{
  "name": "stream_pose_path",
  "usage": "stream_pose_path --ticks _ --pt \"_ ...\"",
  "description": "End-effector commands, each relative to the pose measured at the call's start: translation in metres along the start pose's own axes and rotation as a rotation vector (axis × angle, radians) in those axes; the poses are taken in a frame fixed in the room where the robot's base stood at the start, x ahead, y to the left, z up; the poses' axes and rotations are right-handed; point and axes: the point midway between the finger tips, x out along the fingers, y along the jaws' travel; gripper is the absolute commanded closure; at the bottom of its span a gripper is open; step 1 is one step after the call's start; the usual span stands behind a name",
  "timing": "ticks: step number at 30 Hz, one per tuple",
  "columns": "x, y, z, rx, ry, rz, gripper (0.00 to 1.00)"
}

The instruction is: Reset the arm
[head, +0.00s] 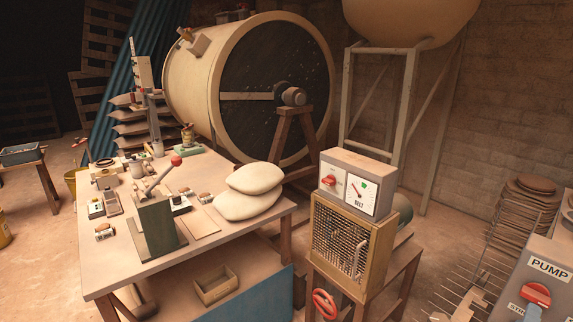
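My gripper and arm are not in view. A wooden workbench (120,265) stands at the left. On its near part is a dark green upright device (156,228) on a grey base, with a lever slanting up to the right to a red knob (176,160). Two pale, rounded sacks (248,192) lie stacked on the bench's right side.
A control box marked BELT (349,184) sits above a mesh guard (338,243) with a red handwheel (325,304). A PUMP box (550,270) stands at the lower right. A large drum (235,85) stands behind the bench. Bare floor shows at the left.

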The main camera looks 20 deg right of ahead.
Motion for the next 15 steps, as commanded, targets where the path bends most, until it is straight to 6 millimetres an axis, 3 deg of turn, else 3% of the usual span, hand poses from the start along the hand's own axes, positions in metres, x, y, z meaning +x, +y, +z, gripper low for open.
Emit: stream_pose_path --ticks 5,11,15 --pt "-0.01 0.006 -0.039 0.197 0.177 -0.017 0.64" --pt "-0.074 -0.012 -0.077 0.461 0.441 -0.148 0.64" --pt "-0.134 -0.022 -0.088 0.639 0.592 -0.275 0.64"
